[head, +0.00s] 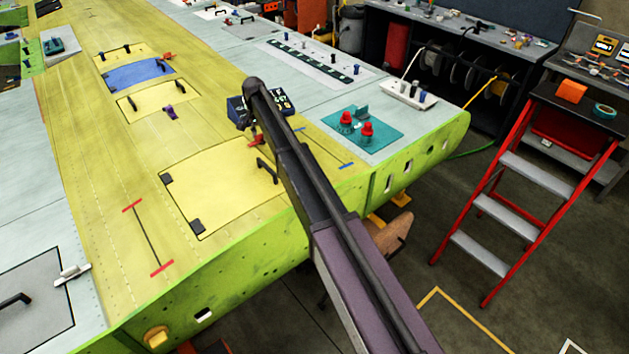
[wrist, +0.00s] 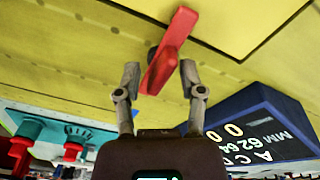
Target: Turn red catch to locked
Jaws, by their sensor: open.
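The red catch (wrist: 170,45) is a slim handle on the yellow wing skin, at the upper middle of the wrist view. It lies tilted, its top leaning right. My gripper (wrist: 160,80) is open, with one finger on each side of the catch's lower end. The right finger looks close to it; I cannot tell whether they touch. In the head view the red catch (head: 256,140) shows only in part beside my arm, near a large yellow hatch (head: 220,185). My gripper is mostly hidden there behind my arm.
A dark blue box with a digit display (wrist: 262,125) stands close on the right in the wrist view. Teal fixtures with red knobs (head: 367,130) sit on a teal plate to the right of my arm. Another red catch (head: 168,56) is by a blue panel (head: 138,74).

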